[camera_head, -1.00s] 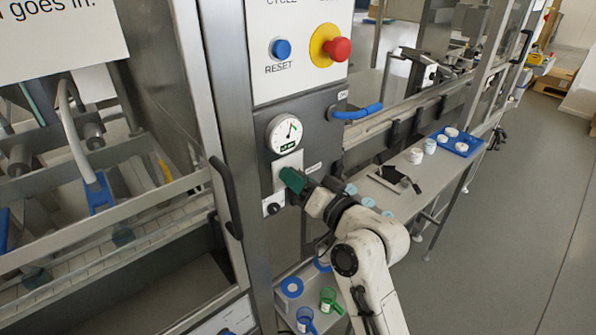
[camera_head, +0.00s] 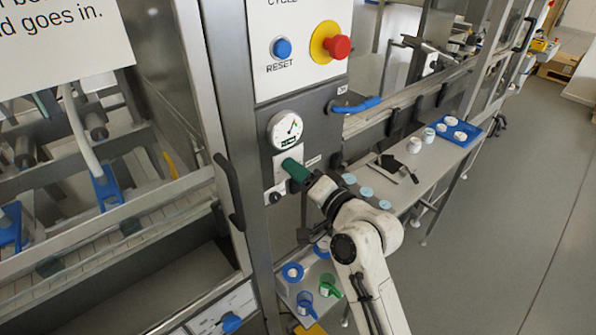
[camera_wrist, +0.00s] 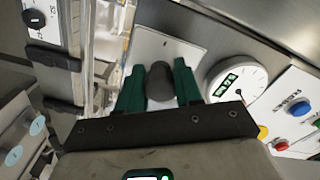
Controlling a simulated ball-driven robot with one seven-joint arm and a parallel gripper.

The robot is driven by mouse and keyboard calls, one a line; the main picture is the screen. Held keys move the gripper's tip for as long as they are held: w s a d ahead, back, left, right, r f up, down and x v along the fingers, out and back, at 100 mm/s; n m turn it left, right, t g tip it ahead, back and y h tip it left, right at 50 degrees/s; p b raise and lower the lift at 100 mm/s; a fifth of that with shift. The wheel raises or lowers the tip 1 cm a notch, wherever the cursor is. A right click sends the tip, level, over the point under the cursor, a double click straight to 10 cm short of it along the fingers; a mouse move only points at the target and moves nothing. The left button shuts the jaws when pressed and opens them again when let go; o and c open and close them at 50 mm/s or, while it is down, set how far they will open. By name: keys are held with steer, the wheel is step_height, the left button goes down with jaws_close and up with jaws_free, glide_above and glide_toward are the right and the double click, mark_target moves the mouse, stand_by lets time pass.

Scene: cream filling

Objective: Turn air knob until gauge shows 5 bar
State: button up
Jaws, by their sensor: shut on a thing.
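The air knob (camera_wrist: 160,82) is dark and round and sits on a pale plate in the wrist view. My gripper (camera_wrist: 159,88) has its green fingers on either side of the knob, shut on it. In the head view my gripper (camera_head: 291,168) is at the pale plate just below the gauge, and its fingers hide the knob. The round white gauge (camera_head: 285,130) has a needle and a small dark digital display. It also shows in the wrist view (camera_wrist: 252,76). The display figures are too small to read surely.
Above the gauge are a blue RESET button (camera_head: 282,47) and a red emergency stop (camera_head: 337,46) on a yellow ring. A blue handle (camera_head: 357,105) sticks out to the right. A black door handle (camera_head: 229,190) is at the left. A bench to the right holds a blue tray (camera_head: 470,141).

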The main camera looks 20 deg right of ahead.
steer(key=shift+a+f, duration=0.1)
steer(key=shift+f, duration=0.2)
steer(key=o, duration=1)
steer(key=shift+r, duration=0.15)
steer(key=b+v, duration=0.2)
steer(key=v, duration=0.8)
steer(key=shift+s+b, duration=0.4)
